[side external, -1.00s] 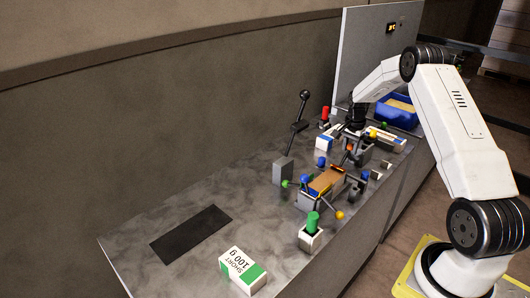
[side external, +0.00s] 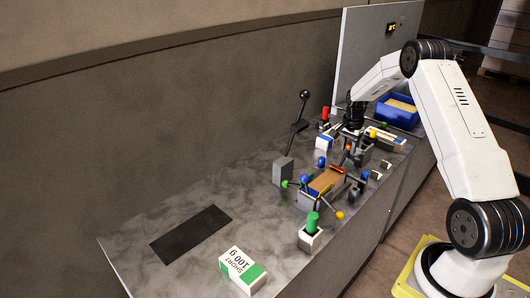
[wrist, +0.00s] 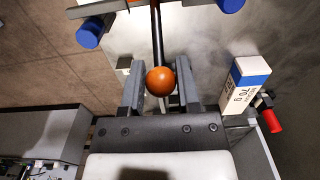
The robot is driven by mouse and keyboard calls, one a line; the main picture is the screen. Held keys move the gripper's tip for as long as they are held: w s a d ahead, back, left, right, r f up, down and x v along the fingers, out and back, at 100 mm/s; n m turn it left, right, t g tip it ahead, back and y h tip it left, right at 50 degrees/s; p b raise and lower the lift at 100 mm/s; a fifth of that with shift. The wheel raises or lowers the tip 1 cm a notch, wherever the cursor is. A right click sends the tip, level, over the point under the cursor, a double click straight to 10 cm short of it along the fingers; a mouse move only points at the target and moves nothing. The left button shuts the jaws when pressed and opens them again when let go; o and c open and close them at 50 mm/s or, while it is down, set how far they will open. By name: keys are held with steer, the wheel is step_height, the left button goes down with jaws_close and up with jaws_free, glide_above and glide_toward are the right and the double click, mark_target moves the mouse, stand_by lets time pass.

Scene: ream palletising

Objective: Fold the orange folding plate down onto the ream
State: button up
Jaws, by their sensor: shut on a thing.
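In the wrist view an orange ball knob (wrist: 160,81) on a dark rod sits between the two fingers of my gripper (wrist: 160,88), which is shut on it. The rod runs to the top edge, where a strip of orange shows beside a blue knob. In the side view my gripper (side external: 352,133) is behind the clamping fixture, partly hidden by other parts. The orange folding plate (side external: 338,169) shows at the far end of the brown ream (side external: 324,183), which lies in the grey fixture (side external: 306,201). The plate's exact angle is too small to tell.
Blue (side external: 305,178), green and yellow (side external: 340,215) knobs surround the fixture. A grey lever post (side external: 284,171) is at left. A blue bin (side external: 398,108) is behind.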

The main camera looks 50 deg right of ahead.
steer(key=shift+a+r, duration=0.35)
steer(key=shift+a, duration=0.4)
stand_by(0.3)
steer(key=o, duration=1.3)
steer(key=shift+c, duration=0.2)
steer(key=shift+r, duration=3.5)
